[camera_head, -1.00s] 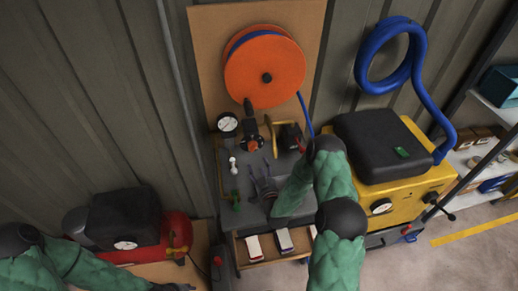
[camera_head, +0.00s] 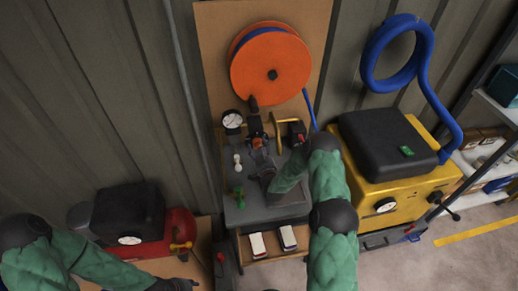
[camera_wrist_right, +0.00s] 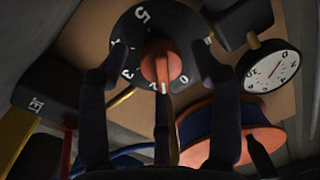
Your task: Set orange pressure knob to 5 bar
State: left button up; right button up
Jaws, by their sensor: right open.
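The orange pressure knob (camera_wrist_right: 160,66) sits on a black dial (camera_wrist_right: 177,22) with white numerals; 5, 3, 2 and 0 can be read. The knob's lower end is at a white mark between 2 and 0, on the side away from 5. It shows small in the head view (camera_head: 258,143). My right gripper (camera_wrist_right: 160,80) is open, its dark fingers spread on either side of the knob, with a third finger below it; contact cannot be told. It also shows in the head view (camera_head: 262,158). My left gripper (camera_head: 177,286) is low at the bottom edge, its jaws unclear.
A white round gauge (camera_wrist_right: 271,71) is beside the dial; it also stands left of the knob in the head view (camera_head: 232,121). An orange hose reel (camera_head: 268,65) hangs above. A yellow machine (camera_head: 405,190) stands right, a red compressor (camera_head: 160,248) left.

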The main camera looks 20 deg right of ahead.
jog(key=c, duration=1.1)
jog(key=shift+f, duration=0.15)
jog(key=shift+c, duration=0.2)
jog(key=shift+b, duration=0.3)
